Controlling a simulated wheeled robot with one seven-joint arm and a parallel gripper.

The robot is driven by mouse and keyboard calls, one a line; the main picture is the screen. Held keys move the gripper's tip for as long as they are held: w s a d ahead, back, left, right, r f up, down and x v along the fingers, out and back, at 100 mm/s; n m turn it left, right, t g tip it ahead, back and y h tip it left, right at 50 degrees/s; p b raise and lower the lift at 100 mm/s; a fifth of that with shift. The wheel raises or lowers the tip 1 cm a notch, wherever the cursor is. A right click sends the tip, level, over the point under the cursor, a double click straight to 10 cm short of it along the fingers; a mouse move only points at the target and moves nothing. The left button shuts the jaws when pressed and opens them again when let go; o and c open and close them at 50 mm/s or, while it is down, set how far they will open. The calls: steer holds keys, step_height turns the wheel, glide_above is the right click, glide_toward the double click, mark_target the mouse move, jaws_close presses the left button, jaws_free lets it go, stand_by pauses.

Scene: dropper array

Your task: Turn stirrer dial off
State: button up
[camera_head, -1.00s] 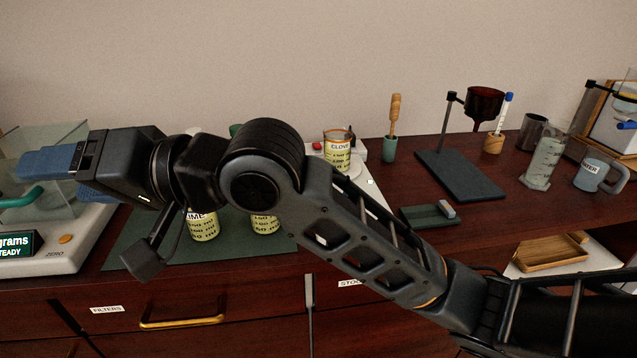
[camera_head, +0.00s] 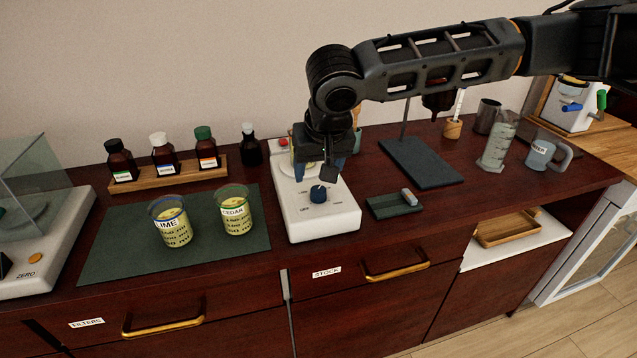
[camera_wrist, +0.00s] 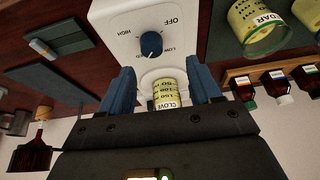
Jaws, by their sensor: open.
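The stirrer (camera_head: 325,222) is a white box with a round blue dial (camera_head: 318,194) on its sloping front. The dial also shows in the wrist view (camera_wrist: 151,44), ringed by OFF, LOW, HIGH and a partly hidden label. A pale mark on the dial faces away from OFF; its exact setting is hard to read. The CLOVE beaker (camera_wrist: 165,95) stands on the stirrer's plate, mostly hidden by my arm in the head view. My gripper (camera_head: 319,174) points down above the stirrer, just behind the dial. Its blue fingers are open, and the dial is not between them.
LIME (camera_head: 172,225) and CEDAR (camera_head: 236,212) beakers stand on a green mat left of the stirrer. Bottles fill a wooden rack (camera_head: 168,176) behind.

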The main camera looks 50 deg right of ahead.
mark_target(319, 189)
steer(key=shift+s+d+p+x, duration=0.1)
steer(key=shift+d+p+x, duration=0.1)
steer(key=shift+x, duration=1.1)
steer(key=shift+s+d+p+x, duration=0.1)
steer(key=shift+d+p+x, duration=0.15)
steer(key=shift+x, duration=1.1)
steer(key=shift+s+d+p+x, duration=0.1)
steer(key=shift+d+p+x, duration=0.1)
steer(key=shift+x, duration=1.1)
steer(key=c, duration=1)
